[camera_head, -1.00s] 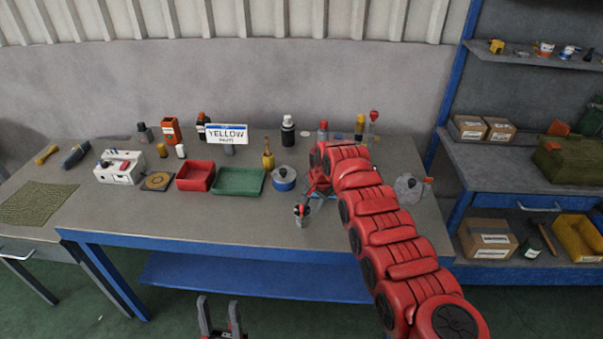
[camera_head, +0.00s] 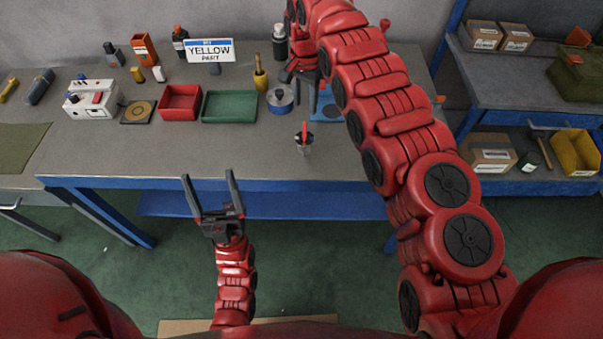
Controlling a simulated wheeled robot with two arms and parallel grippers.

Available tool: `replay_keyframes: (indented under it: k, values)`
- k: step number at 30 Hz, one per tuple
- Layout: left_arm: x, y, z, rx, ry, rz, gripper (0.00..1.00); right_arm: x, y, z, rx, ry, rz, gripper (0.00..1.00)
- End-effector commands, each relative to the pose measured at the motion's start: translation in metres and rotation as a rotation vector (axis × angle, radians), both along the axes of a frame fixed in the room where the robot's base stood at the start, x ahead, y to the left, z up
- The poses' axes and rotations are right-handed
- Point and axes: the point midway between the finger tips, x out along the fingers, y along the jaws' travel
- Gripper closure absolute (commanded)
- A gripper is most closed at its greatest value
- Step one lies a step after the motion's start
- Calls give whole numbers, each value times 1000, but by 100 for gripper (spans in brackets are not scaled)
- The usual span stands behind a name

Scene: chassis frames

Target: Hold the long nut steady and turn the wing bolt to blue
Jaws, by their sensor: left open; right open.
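A small upright grey piece with a red top (camera_head: 304,141) stands near the front edge of the bench. It may be the long nut with the wing bolt, but it is too small to tell the parts or any colour marks. My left gripper (camera_head: 208,180) is open and empty, in front of the bench and below its front edge, to the left of that piece. My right gripper (camera_head: 300,88) is open over the bench, behind the piece and apart from it. The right arm hides part of the bench behind it.
The front strip left of the piece is clear. Shelves (camera_head: 530,70) stand at right.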

Motion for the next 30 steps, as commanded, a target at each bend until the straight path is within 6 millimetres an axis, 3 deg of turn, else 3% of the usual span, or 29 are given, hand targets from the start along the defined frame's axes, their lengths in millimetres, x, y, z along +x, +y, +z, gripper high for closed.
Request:
replay_keyframes:
  k: [4, 7, 12, 15, 21, 26, 30]
  values:
    - [62, -2, -53, -125, 349, 101, 14, 0, 0, 0, 0, 0, 0, 50]
    - [96, -23, -105, -153, 619, 109, 14, 0, 0, 0, 1, -1, 0, 50]
    - [119, -86, -182, -105, 968, 23, 14, 0, 0, 0, 1, -1, 0, 50]
    - [118, -120, -210, -60, 1094, -42, 14, 0, 0, 0, 1, -1, 0, 50]
    - [112, -161, -236, 2, 1209, -125, 14, 0, 0, 0, 0, -1, 0, 50]
    - [120, -168, -241, 15, 1227, -140, 14, 0, 0, 0, 0, -1, 0, 50]
    - [145, -168, -239, 15, 1222, -138, 14, 0, 0, 0, 1, -1, 0, 50]
